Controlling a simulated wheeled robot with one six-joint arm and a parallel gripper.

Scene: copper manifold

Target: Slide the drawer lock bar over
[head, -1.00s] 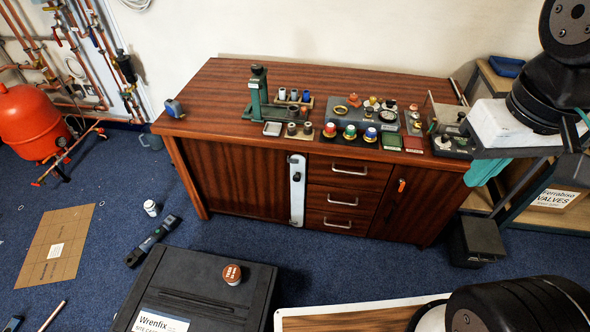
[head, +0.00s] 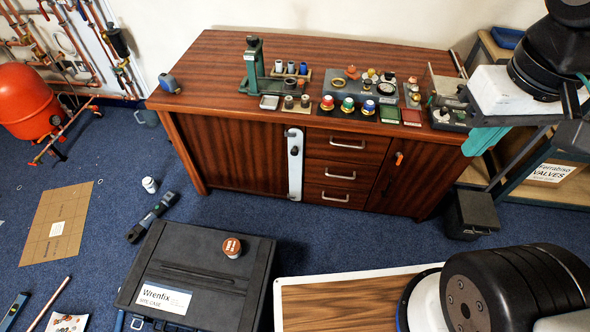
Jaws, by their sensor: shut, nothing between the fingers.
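The lock bar (head: 295,178) is a pale, upright strip on the front of the wooden cabinet (head: 228,160). It stands at the left edge of the drawer stack, beside the left door, and has a dark knob (head: 294,151) in its upper part. Three drawers (head: 318,171) with silver handles are just to its right, all closed. My gripper is outside the head view. Only upper parts of my arm show at the right edge, well apart from the bar.
A black Wrenfix case (head: 200,265) lies on the blue carpet in front of the cabinet. A torch-like tool (head: 153,216) lies left of it. A wood-topped board (head: 345,305) is at the front. Valves and fittings crowd the cabinet top. Carpet directly before the drawers is clear.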

